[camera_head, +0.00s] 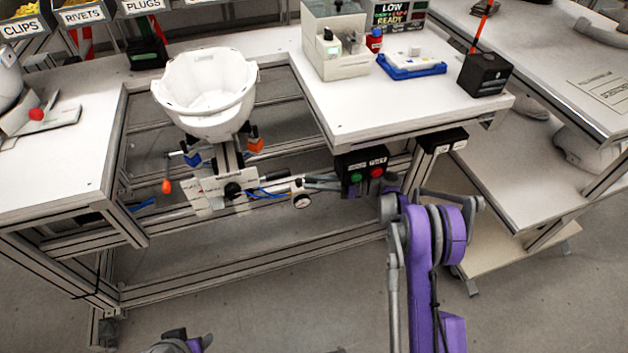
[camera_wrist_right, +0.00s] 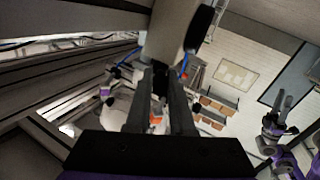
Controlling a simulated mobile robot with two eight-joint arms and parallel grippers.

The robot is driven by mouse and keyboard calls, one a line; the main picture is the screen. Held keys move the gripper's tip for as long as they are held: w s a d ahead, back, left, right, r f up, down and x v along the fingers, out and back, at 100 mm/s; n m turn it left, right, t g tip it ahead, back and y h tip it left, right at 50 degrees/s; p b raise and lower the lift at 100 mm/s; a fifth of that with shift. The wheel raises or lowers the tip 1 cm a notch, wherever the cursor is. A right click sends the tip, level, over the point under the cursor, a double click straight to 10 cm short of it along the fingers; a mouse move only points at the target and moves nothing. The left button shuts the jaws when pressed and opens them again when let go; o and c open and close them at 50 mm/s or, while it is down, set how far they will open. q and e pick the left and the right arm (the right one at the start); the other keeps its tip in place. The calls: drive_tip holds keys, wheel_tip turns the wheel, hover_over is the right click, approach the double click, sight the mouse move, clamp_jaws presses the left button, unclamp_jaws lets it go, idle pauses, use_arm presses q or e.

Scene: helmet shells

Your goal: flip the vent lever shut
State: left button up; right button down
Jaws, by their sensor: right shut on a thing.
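The white helmet shell (camera_head: 205,95) sits open side up on a fixture in the frame's gap. Below it is a pale metal block (camera_head: 207,193) with a black round knob (camera_head: 233,190) and blue hoses. My right gripper (camera_head: 312,185) reaches in from the right and is shut on a pale part at the block's right side, apparently the vent lever (camera_head: 298,188). In the right wrist view its dark fingers (camera_wrist_right: 161,88) close near a broad pale bar; the grip itself is partly hidden. My left gripper (camera_wrist_right: 279,112) shows there with two separated prongs, apparently empty.
An orange-tipped handle (camera_head: 166,186) sticks out left of the fixture. White tables (camera_head: 400,105) stand on both sides; the floor in front is clear.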

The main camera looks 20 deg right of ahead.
drive_tip(key=m+t+h, duration=0.1)
drive_tip(key=t, duration=0.1)
drive_tip(key=s+m+t+h, duration=0.1)
drive_tip(key=m+t, duration=0.1)
drive_tip(key=a+m+t+h, duration=0.1)
drive_tip(key=shift+s+t+h, duration=0.3)
drive_tip(key=shift+t, duration=0.1)
drive_tip(key=shift+s+a+m+t+h+b, duration=0.15)
drive_tip(key=shift+a+m+t+h, duration=0.05)
drive_tip(key=shift+m+t+h, duration=0.55)
drive_tip(key=shift+s+a+m+t+h+b, duration=0.15)
drive_tip(key=shift+a+m+t+h+b, duration=0.1)
drive_tip(key=shift+m+t+h, duration=0.5)
drive_tip(key=shift+s+a+m+t+h+b, duration=0.1)
drive_tip(key=shift+s+a+m+t+h, duration=0.1)
drive_tip(key=shift+m+t+h, duration=0.55)
drive_tip(key=shift+h, duration=0.55)
drive_tip(key=c, duration=0.8)
unclamp_jaws()
approach(300, 183)
drive_tip(key=v, duration=0.4)
drive_tip(key=shift+s+d+r, duration=0.15)
drive_tip(key=shift+s+d, duration=0.1)
